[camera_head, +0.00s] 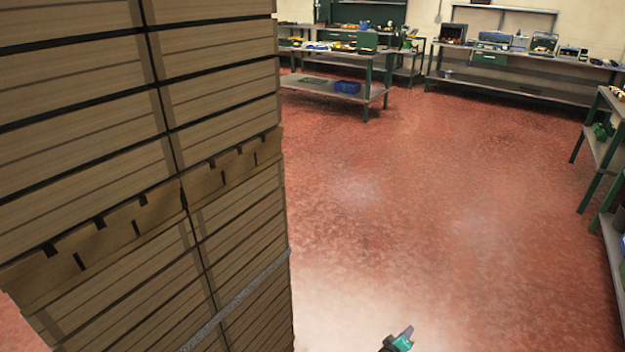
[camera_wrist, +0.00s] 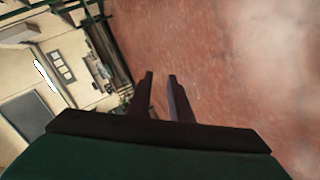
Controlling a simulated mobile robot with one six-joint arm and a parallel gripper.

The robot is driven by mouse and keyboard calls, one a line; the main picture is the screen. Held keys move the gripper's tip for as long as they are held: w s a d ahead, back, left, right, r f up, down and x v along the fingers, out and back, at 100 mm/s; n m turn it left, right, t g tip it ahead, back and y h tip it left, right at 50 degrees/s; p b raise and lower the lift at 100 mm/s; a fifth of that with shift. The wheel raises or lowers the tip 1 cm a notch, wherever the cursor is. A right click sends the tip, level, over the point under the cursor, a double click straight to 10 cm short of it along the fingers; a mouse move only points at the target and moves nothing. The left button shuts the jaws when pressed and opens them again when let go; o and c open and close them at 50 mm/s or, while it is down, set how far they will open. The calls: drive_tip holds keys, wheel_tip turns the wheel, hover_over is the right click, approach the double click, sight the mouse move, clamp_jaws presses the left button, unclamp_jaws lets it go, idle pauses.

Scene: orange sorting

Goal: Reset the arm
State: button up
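My gripper (camera_head: 404,336) shows at the bottom edge of the head view, over bare red floor, with only its tip and a teal part visible. In the wrist view, the two dark fingers of my gripper (camera_wrist: 161,90) stand apart with a clear gap between them. Nothing is held between them. The wrist view is tilted, with the room's wall and benches at the left and floor at the right. Most of my arm is out of view. No oranges show in either view.
A tall stack of brown slatted boxes (camera_head: 90,160) fills the left of the head view, close by. Workbenches with tools (camera_head: 345,88) stand at the back. A green-legged shelf (camera_head: 603,150) stands at the right edge. The red floor (camera_head: 440,200) between is clear.

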drive_tip(key=s+a+n+y+p, duration=0.1)
drive_tip(key=s+a+n+y, duration=0.2)
drive_tip(key=a+y, duration=1)
drive_tip(key=s+a+g+h+p, duration=0.1)
drive_tip(key=s+a+g+h, duration=0.3)
drive_tip(key=s+a, duration=0.7)
drive_tip(key=s+d+r+m+g, duration=0.1)
drive_tip(key=s+m+g, duration=0.2)
drive_tip(key=s, duration=0.8)
drive_tip(key=s+d+r+m+g, duration=0.1)
drive_tip(key=s+m+g, duration=0.3)
drive_tip(key=s+g, duration=0.4)
drive_tip(key=s+r, duration=0.1)
drive_tip(key=s, duration=0.3)
drive_tip(key=shift+d, duration=0.25)
